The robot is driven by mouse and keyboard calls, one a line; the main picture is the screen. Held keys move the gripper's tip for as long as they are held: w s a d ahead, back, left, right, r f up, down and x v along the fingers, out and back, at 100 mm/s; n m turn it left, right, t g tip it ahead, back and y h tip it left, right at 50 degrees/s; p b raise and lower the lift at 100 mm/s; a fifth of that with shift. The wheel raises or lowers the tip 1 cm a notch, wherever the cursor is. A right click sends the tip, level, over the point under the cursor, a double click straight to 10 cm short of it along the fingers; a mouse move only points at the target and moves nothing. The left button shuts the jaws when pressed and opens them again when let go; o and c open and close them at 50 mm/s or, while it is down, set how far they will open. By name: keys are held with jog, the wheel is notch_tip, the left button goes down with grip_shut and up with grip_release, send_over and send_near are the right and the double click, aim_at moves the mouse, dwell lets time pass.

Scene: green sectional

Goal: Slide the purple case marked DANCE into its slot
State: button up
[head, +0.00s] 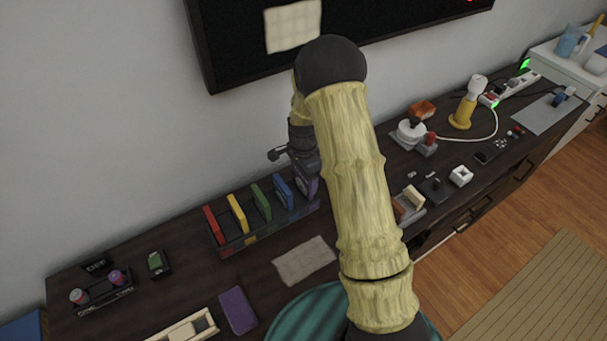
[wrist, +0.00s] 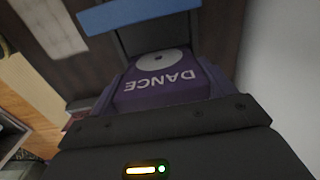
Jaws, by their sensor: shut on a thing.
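The purple case marked DANCE (wrist: 165,88) is between the fingers of my gripper (wrist: 166,82), its label upside down in the wrist view. In the head view, my gripper (head: 306,178) is shut on the purple case (head: 308,187) at the right end of the dark rack (head: 236,243), right of the blue case. The rack holds a red case (head: 211,225), a yellow case (head: 238,213), a green case (head: 261,203) and a blue case (head: 283,191), all upright. The blue case also shows in the wrist view (wrist: 135,13). My arm hides the rack's right end; I cannot tell how deep the purple case sits.
A pale cloth (head: 304,261) lies in front of the rack. A flat purple item (head: 237,310) and a light wooden tray (head: 185,328) lie at the front. The wall is close behind the rack.

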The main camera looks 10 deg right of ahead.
jog(key=shift+f+b, duration=0.55)
jog(key=shift+f, duration=0.4)
jog(key=o, duration=0.9)
notch_tip(320, 180, up, 18)
jog(key=shift+f, duration=0.25)
dwell(0.4)
